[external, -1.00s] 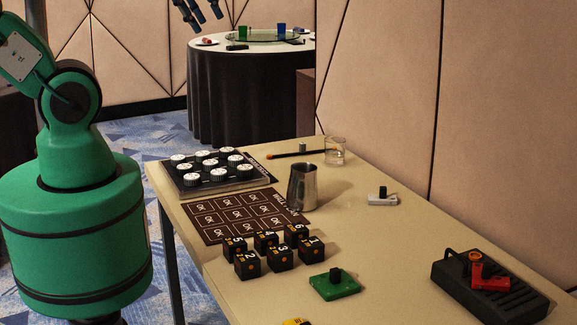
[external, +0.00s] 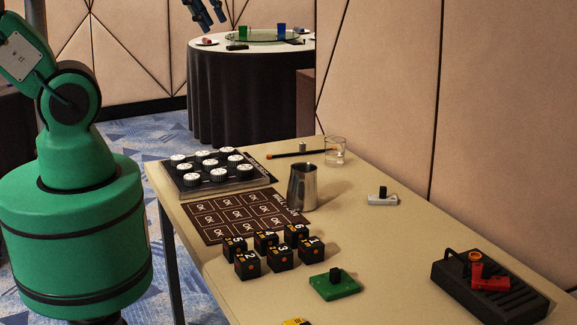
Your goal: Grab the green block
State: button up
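The green block (external: 335,285) is a flat green piece with a small black knob on top. It lies flat near the front edge of the table, to the right of the black numbered cubes. My gripper (external: 214,22) shows at the top edge of the external view, high up and far to the upper left of the block in the picture. Its two dark blue fingers look apart, with nothing visible between them. Its upper part is cut off by the frame, and it is not touching the block.
Several black numbered cubes (external: 281,257) stand left of the block. A metal pitcher (external: 303,188), a glass (external: 335,151), a white switch piece (external: 383,198) and a black box with a red part (external: 487,285) share the table. A round table (external: 240,90) stands behind.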

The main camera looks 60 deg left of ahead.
jog(key=w+d+f+g+b, duration=0.2)
jog(key=w+d+f, duration=0.4)
jog(key=w, duration=0.2)
jog(key=g+b, duration=0.3)
send_over(335, 269)
notch_tip(335, 269, down, 32)
jog(key=shift+f, duration=0.1)
jog(key=shift+w+f+b, duration=0.1)
jog(key=shift+f+b, duration=1)
jog(key=shift+f, duration=3.1)
